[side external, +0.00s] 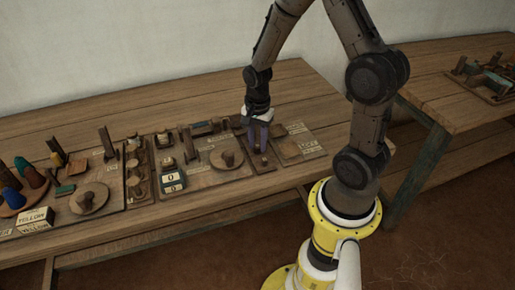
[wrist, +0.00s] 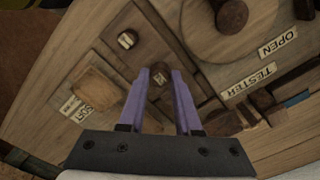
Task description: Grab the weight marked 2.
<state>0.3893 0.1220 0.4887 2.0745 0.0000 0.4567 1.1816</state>
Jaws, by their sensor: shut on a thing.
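My gripper (side external: 259,143), with its purple fingers, points down over a dark narrow tray (side external: 266,169) on the bench. In the wrist view the fingers (wrist: 160,76) are shut on a small dark brown weight (wrist: 160,78) between their tips. Its top carries no number that I can read. Another small weight (wrist: 127,40) sits apart on the same tray, with a pale mark on top too small to read. I cannot tell which weight is marked 2. In the side view the fingers hide most of the held weight.
A round wooden disc with a knob (side external: 228,159) lies left of the tray. A block marked 0 (side external: 172,181) and several cones stand farther left. Bare bench (side external: 325,96) lies behind and to the right.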

